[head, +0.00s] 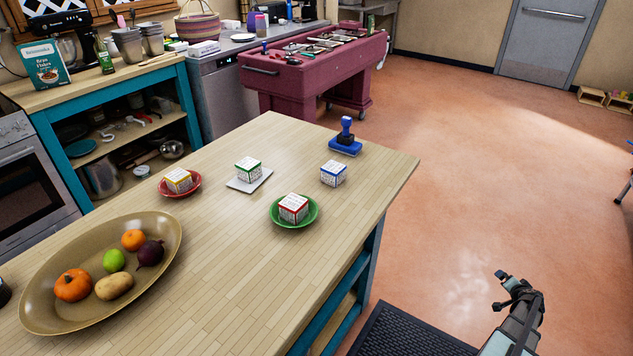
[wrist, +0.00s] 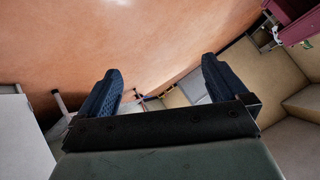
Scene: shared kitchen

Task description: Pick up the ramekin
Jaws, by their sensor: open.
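Two small round dishes stand on the wooden table: a red dish (head: 165,190) holding a yellow-marked box (head: 178,180), and a green dish (head: 274,216) holding a red-marked box (head: 293,208). I cannot tell which of them is the ramekin. My gripper (head: 510,287) is at the lower right, off the table's right side and apart from both dishes. In the wrist view my gripper (wrist: 160,85) shows its two dark blue fingers wide apart with nothing between them. Neither dish shows in the wrist view.
The wooden table (head: 215,245) also bears a large oval bowl (head: 60,318) of fruit and vegetables, a green-marked box (head: 248,169) on a white plate (head: 238,186), a blue-marked box (head: 333,173) and a blue stamp (head: 346,140). Open floor (head: 455,190) lies right of it.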

